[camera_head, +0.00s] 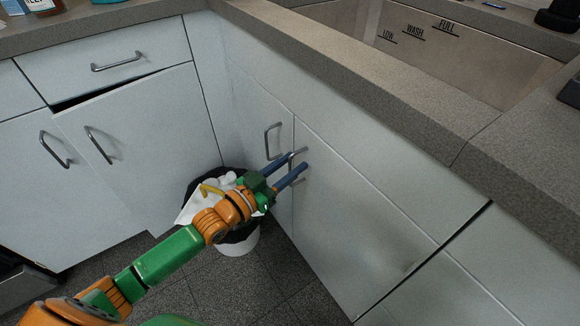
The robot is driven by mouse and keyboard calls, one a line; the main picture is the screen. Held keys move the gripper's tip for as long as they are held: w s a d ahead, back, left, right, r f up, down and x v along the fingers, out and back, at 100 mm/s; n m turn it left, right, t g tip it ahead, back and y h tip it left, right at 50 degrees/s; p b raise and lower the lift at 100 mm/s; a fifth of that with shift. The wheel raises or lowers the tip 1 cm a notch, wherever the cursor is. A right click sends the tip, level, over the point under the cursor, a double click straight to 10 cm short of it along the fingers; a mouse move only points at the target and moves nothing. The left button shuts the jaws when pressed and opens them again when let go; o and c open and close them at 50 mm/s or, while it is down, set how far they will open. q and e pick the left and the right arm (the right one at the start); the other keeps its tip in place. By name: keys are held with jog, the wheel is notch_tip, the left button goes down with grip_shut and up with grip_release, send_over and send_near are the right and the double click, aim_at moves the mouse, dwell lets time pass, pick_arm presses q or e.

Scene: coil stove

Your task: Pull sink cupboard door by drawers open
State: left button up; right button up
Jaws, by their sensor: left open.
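The sink cupboard has two white doors. The left one (258,105) has a metal handle (273,141); the right one (355,210) has its own metal handle (301,150). Both doors look shut. My left gripper (297,162) is open, its two blue fingers reaching to the right door's handle. The handle shows at the fingertips and partly between them; whether they touch it is unclear. The fingers hide part of this handle. My right gripper is not in view.
A white bin (238,246) with a dark liner and rubbish stands beneath my left wrist. White cupboards on the left have a drawer (130,75) and a door (150,130) slightly ajar. The sink (440,50) is set in the grey counter (330,65) above. Another panel (450,295) is at lower right.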

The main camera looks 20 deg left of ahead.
pick_arm(q)
grip_shut()
dwell(1.4)
